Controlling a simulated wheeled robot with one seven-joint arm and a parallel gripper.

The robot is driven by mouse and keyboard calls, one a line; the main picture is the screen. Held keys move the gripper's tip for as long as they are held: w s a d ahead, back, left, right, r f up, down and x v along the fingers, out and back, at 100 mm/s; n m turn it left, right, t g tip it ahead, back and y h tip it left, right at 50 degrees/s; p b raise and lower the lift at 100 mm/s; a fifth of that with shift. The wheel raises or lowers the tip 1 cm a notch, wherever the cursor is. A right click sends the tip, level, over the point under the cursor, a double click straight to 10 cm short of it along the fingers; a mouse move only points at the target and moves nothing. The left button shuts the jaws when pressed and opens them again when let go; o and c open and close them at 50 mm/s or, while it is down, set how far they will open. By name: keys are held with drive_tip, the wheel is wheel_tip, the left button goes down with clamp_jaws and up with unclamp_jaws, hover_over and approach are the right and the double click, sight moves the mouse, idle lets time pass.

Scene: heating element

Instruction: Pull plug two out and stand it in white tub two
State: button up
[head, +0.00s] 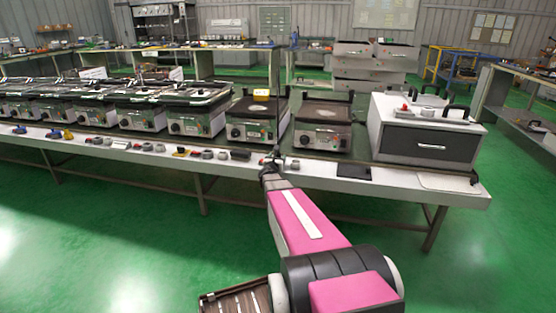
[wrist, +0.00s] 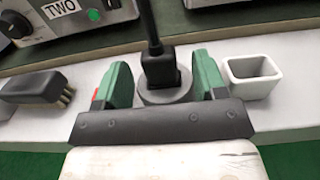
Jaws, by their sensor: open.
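A black plug (wrist: 159,70) stands upright in a round grey socket (wrist: 165,92) on the bench, its dark cable rising from its top. The label TWO (wrist: 62,8) shows on the appliance at upper left in the wrist view. My gripper (wrist: 162,80) is open, with one green finger on each side of the plug; whether either touches it I cannot tell. A small white tub (wrist: 252,76), open at the top and apparently empty, is just right of the right finger; no number shows on it. In the head view my gripper (head: 272,168) is small at the bench's front edge.
A black block with brass-coloured pins (wrist: 40,90) lies left of my gripper. Appliances (head: 320,127) line the bench behind. To the right are a dark flat pad (head: 354,172) and a grey drawer unit (head: 425,130). Several small parts (head: 150,147) lie along the front edge.

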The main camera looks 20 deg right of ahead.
drive_tip(key=shift+x, duration=1.05)
drive_tip(key=c, duration=1)
drive_tip(key=shift+r, duration=0.6)
drive_tip(key=r, duration=0.3)
drive_tip(key=shift+s+a+r, duration=0.15)
drive_tip(key=shift+a+r, duration=0.05)
drive_tip(key=shift+a, duration=0.2)
drive_tip(key=a+r, duration=0.2)
drive_tip(key=a, duration=0.1)
drive_tip(key=s+a+r, duration=0.1)
drive_tip(key=a+r, duration=0.1)
drive_tip(key=a, duration=0.2)
drive_tip(key=a+r, duration=0.2)
drive_tip(key=a, duration=0.1)
drive_tip(key=shift+s+a+r, duration=0.15)
drive_tip(key=shift+s+a, duration=0.2)
